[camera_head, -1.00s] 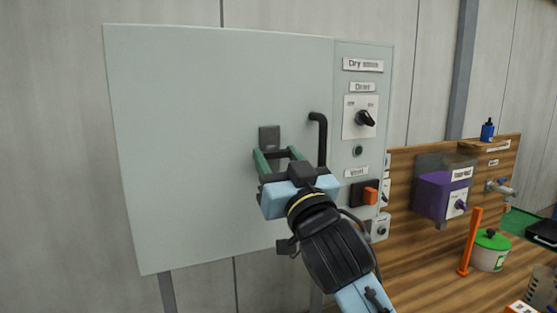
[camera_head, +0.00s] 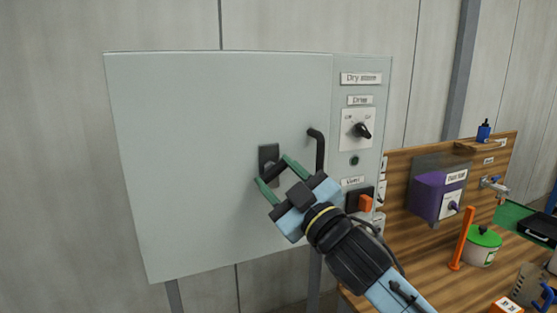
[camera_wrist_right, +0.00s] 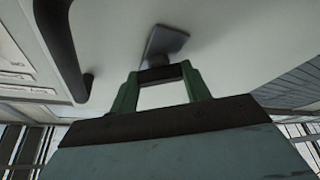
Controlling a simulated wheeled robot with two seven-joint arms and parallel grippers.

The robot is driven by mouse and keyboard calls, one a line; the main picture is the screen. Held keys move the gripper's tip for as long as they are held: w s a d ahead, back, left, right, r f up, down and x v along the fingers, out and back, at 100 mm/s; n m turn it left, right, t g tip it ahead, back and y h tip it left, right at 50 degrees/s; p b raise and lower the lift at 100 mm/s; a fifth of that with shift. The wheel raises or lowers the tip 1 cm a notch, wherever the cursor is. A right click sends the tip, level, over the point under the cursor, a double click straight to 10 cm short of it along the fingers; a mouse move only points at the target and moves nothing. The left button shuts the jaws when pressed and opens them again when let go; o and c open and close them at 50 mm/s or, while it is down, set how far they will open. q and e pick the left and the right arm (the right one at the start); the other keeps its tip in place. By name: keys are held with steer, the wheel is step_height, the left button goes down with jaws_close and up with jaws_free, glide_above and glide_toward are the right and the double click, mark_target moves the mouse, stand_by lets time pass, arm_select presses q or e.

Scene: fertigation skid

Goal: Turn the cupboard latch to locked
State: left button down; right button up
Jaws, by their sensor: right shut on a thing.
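The cupboard latch is a dark grey plate (camera_head: 268,152) with a dark turning piece on the pale grey cupboard door (camera_head: 200,140). My right gripper (camera_head: 274,169) reaches up from the lower right, with one green finger on each side of the turning piece, shut on it. The gripper is rolled, its left fingertip lower than its right. In the right wrist view, the gripper (camera_wrist_right: 160,73) has the turning piece between its fingertips, below the latch plate (camera_wrist_right: 167,41). The fingers partly hide the latch, and I see no locked mark. My left gripper is not in view.
A black bar handle (camera_head: 319,150) stands out from the door just right of the gripper. Farther right are a panel with a black rotary switch (camera_head: 362,130) and an orange switch (camera_head: 365,203). A wooden bench with a purple box (camera_head: 433,197) stands at the right.

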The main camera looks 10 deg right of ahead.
steer(key=n, duration=0.1)
steer(key=n+g+p, duration=0.1)
steer(key=n+y+p, duration=0.1)
steer(key=shift+d+r+n, duration=0.1)
steer(key=shift+r+n, duration=0.15)
steer(key=shift+n, duration=0.15)
steer(key=shift+n+g+p, duration=0.55)
steer(key=shift+n+g, duration=0.15)
steer(key=shift+n, duration=0.3)
steer(key=n+g, duration=0.1)
steer(key=n, duration=0.2)
steer(key=n+g, duration=0.1)
steer(key=n, duration=0.2)
steer(key=shift+d+n+g, duration=0.1)
steer(key=shift+n+g, duration=0.2)
steer(key=shift+n, duration=0.1)
steer(key=o, duration=1)
steer(key=shift+s, duration=0.1)
